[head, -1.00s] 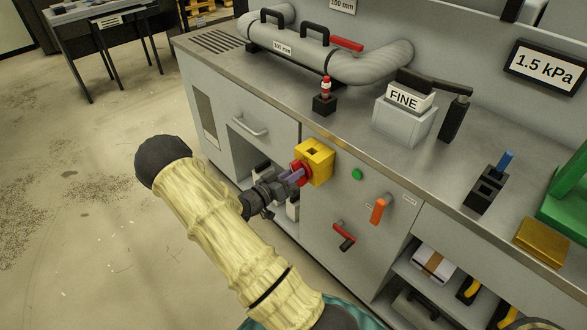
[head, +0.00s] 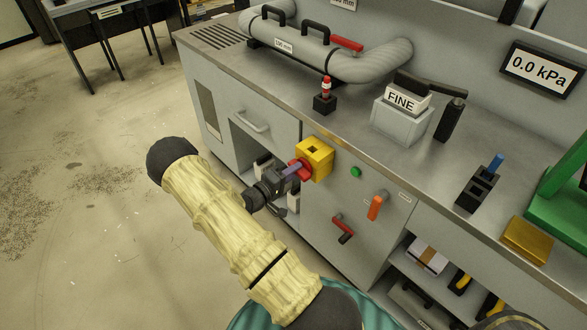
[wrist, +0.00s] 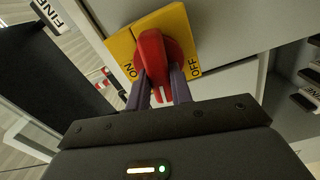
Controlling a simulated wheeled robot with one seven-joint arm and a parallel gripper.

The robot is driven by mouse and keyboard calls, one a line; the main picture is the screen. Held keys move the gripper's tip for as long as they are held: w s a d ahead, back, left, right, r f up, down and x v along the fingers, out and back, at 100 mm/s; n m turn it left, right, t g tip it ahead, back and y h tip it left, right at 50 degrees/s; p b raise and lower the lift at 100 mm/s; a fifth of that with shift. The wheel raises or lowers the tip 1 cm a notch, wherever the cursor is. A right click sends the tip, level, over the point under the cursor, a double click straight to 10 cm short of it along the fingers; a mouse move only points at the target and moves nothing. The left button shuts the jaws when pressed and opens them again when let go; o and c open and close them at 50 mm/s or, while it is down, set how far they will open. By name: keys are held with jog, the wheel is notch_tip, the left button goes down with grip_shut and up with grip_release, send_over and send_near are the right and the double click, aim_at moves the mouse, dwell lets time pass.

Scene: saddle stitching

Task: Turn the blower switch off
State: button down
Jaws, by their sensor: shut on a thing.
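The blower switch is a red knob (wrist: 153,58) on a yellow plate (wrist: 182,24) marked ON at left and OFF at right in the wrist view. My gripper (wrist: 158,88) is shut on the red knob, one purple finger on each side of its lower part. A white mark shows at the knob's lower end, between the fingers. In the head view the yellow box (head: 316,152) sits on the cabinet front, with my gripper (head: 293,171) at its red knob. The pressure display (head: 541,72) reads 0.0 kPa.
A green button (head: 356,171), an orange handle (head: 376,206) and a red handle (head: 343,228) are on the panel right of the switch. An open shelf bay lies behind my gripper. The floor at left is clear.

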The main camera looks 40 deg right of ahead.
jog(key=shift+w+a+n, duration=0.1)
jog(key=shift+w+n, duration=0.05)
jog(key=shift+n, duration=0.95)
jog(key=shift+f, duration=0.1)
jog(key=c, duration=1.2)
grip_release()
jog(key=shift+c, duration=0.2)
jog(key=s+a, duration=0.1)
jog(key=a, duration=1.6)
jog(key=shift+s+a, duration=0.15)
jog(key=shift+s, duration=0.2)
